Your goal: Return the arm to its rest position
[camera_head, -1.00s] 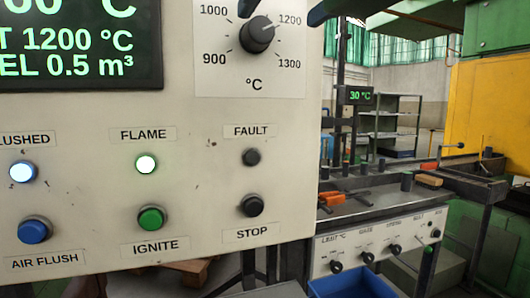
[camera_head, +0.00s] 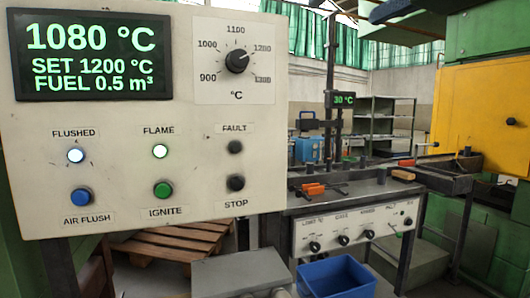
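Neither of my grippers shows in the head view, and no part of my arms can be made out for sure. The control panel (camera_head: 110,226) fills the left side. Its screen (camera_head: 92,55) reads 1080 °C, SET 1200 °C and FUEL 0.5 m³. The dial (camera_head: 237,61) points to 1200. The FLUSHED lamp (camera_head: 75,155) and the FLAME lamp (camera_head: 160,151) are lit; the FAULT lamp (camera_head: 235,146) is dark. Below them are the blue AIR FLUSH button (camera_head: 81,197), the green IGNITE button (camera_head: 162,190) and the black STOP button (camera_head: 236,183).
A bench (camera_head: 375,195) with orange-handled tongs (camera_head: 313,189) stands right of the panel. A blue bin (camera_head: 337,279) is in front of it. A wooden pallet (camera_head: 172,240) lies behind the panel. A yellow furnace door (camera_head: 484,115) is at the far right.

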